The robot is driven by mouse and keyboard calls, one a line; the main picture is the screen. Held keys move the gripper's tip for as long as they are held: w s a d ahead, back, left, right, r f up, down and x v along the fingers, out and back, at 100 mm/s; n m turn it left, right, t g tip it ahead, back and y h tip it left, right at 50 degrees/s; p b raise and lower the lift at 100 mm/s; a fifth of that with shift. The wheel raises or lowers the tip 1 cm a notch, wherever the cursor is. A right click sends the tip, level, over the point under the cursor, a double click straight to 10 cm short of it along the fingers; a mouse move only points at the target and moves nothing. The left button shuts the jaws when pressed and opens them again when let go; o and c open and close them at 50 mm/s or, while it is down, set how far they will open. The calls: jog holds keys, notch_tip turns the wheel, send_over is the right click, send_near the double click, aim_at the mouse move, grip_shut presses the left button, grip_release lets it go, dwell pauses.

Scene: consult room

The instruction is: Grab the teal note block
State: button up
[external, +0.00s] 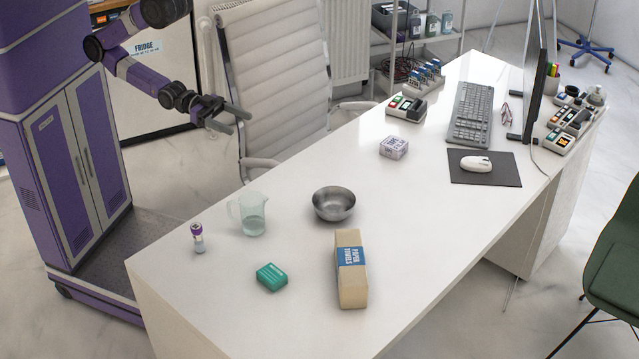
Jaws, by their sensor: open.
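The teal note block (271,277) lies on the white desk (300,268) near its front left part. It is a small teal block with a pale marking on one side. My gripper (238,120) is in the air beyond the desk's far left edge, in front of the white chair. Its two fingers are apart and nothing is between them. It is well away from the note block, which stands free with nothing touching it.
Around the block stand a small purple-capped vial (198,239), a clear measuring jug (252,216), a steel bowl (334,204) and a paper towel pack (350,270). A small white box (394,147), keyboard (469,114) and mouse (476,163) lie farther back. A white chair (272,70) stands against the desk's far side.

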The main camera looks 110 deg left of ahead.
jog(key=w+d+m+h+p, duration=0.25)
jog(key=w+d+m, duration=0.25)
jog(key=w+d, duration=0.3)
jog(key=m+g+p, duration=0.4)
jog(key=m+g, duration=0.1)
jog(key=m, duration=2.9)
send_over(267, 269)
jog(key=s, duration=0.2)
notch_tip(267, 269, down, 10)
jog(key=shift+a+f+b, duration=0.2)
jog(key=shift+f+b, duration=0.1)
jog(key=shift+f, duration=0.5)
jog(key=shift+a+f+b, duration=0.15)
jog(key=shift+f+b, duration=0.15)
jog(key=shift+f, duration=0.5)
notch_tip(267, 269, down, 4)
jog(key=shift+r+b, duration=0.25)
jog(key=shift+b, duration=0.5)
jog(key=shift+w+d+f+t+h, duration=0.15)
jog(key=shift+w+d+f, duration=0.1)
jog(key=shift+w, duration=0.25)
jog(key=shift+w+d+f+t+h, duration=0.1)
jog(key=shift+w+d+t, duration=0.1)
jog(key=shift+w, duration=0.3)
jog(key=shift+w+d+f, duration=0.1)
jog(key=shift+w+d, duration=0.05)
jog(key=shift+w, duration=0.15)
